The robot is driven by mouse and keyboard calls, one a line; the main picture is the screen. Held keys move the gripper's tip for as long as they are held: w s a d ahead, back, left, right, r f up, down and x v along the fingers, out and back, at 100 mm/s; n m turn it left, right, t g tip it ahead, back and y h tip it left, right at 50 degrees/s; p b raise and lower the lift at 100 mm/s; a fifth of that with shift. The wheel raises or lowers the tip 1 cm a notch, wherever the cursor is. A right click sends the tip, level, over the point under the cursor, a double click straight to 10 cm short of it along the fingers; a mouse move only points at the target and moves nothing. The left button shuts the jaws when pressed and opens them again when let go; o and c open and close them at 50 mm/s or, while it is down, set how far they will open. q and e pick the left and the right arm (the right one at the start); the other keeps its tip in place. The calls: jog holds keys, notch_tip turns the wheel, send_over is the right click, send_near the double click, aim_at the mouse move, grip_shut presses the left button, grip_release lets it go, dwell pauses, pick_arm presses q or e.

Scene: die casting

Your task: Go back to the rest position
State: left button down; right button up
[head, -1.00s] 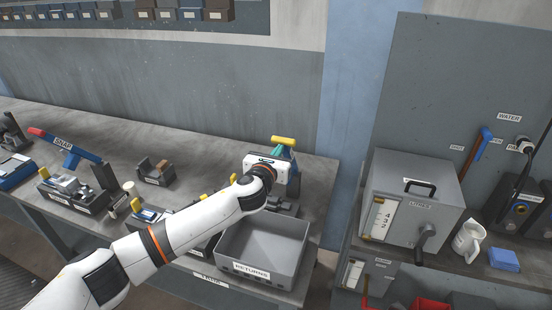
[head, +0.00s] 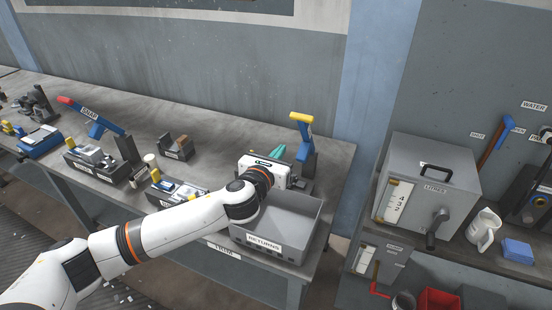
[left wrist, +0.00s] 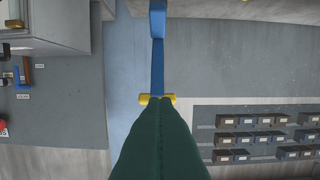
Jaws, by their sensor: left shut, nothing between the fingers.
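My left arm reaches in from the left in the head view. Its gripper (head: 279,151) is shut and empty, beside and to the left of an upright blue lever (head: 304,142) with a yellow handle (head: 301,118). The white wrist hides part of the fixture under the lever. In the left wrist view the green fingers (left wrist: 159,108) are closed together, and the blue lever (left wrist: 158,65) and its yellow handle (left wrist: 145,99) show beyond their tips. I cannot tell the gap between fingers and lever exactly. My right gripper is in neither view.
A grey RETURNS bin (head: 240,237) sits under my left wrist at the bench's front edge. A SNAP fixture (head: 125,148) with a red-tipped blue lever and other small fixtures stand left. A grey box (head: 425,185) and a white jug (head: 483,230) stand right.

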pick_arm(q)
jog(key=s+a+f+n+g+y, duration=0.1)
jog(key=s+a+f+n+g, duration=0.1)
jog(key=s+f+n, duration=0.5)
jog(key=s+a+f+n+g+y, duration=0.1)
jog(key=s+f+n+g+y, duration=0.2)
jog(key=s+n, duration=0.75)
jog(key=s+a+f+n+g, duration=0.3)
jog(key=s+a+n, duration=0.1)
jog(key=s+n, duration=0.35)
jog(key=s+a+f+n+g+y, duration=0.1)
jog(key=s+a+f+n+g, duration=0.1)
jog(key=s+a+f+n, duration=0.45)
jog(key=s+a+f+n+g, duration=0.1)
jog(key=s+a+n+g, duration=0.2)
jog(key=s+n, duration=0.45)
notch_tip(320, 180, down, 28)
jog(key=s+m+b, duration=0.1)
jog(key=s+m, duration=0.1)
jog(key=s+a+f+g, duration=0.2)
jog(key=s+f, duration=1.3)
jog(key=s, duration=0.1)
jog(key=shift+f+b, duration=0.35)
jog(key=shift+b, duration=0.1)
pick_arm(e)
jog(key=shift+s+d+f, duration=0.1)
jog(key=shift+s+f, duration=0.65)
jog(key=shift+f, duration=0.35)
